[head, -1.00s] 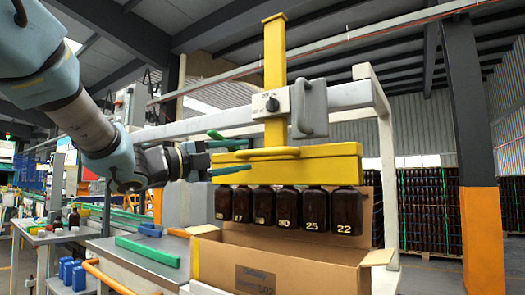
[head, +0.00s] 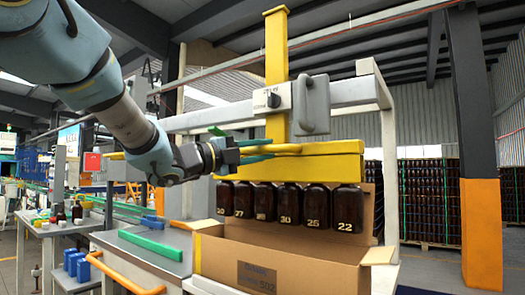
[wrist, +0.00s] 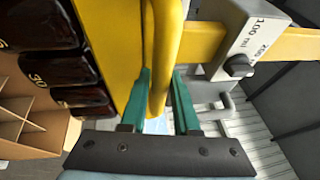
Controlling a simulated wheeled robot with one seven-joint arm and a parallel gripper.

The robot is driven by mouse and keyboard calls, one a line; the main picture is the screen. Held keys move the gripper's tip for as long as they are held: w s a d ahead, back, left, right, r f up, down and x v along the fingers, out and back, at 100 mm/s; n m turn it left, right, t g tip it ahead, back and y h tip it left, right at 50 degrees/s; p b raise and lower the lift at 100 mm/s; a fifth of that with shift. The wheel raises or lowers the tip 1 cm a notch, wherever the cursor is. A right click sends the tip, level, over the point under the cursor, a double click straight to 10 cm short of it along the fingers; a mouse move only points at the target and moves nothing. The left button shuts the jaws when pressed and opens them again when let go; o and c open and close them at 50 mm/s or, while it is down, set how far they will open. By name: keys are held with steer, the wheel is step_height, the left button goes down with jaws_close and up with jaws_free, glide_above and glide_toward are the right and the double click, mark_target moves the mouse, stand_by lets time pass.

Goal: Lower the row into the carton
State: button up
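A row of several amber bottles (head: 289,205) hangs upright, necks hidden, under a yellow beam (head: 335,166). In the head view their bases hang just above the open cardboard carton (head: 285,262), in front of its raised back flap. In the wrist view the bottles (wrist: 75,72) are at the upper left, and the carton's dividers (wrist: 20,122) show below them. My gripper (head: 262,151) is at the beam's yellow handle (head: 288,148). In the wrist view its green fingers (wrist: 163,95) lie close on both sides of the handle (wrist: 160,55) and appear closed on it.
A yellow post (head: 276,60) with a grey box and knob (head: 270,98) rises above the beam, beside a pale frame rail (head: 350,94). A table with a green bar (head: 150,245) stands left of the carton. An orange-based column (head: 480,220) stands to the right.

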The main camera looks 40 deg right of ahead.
jaws_close()
stand_by(1.0)
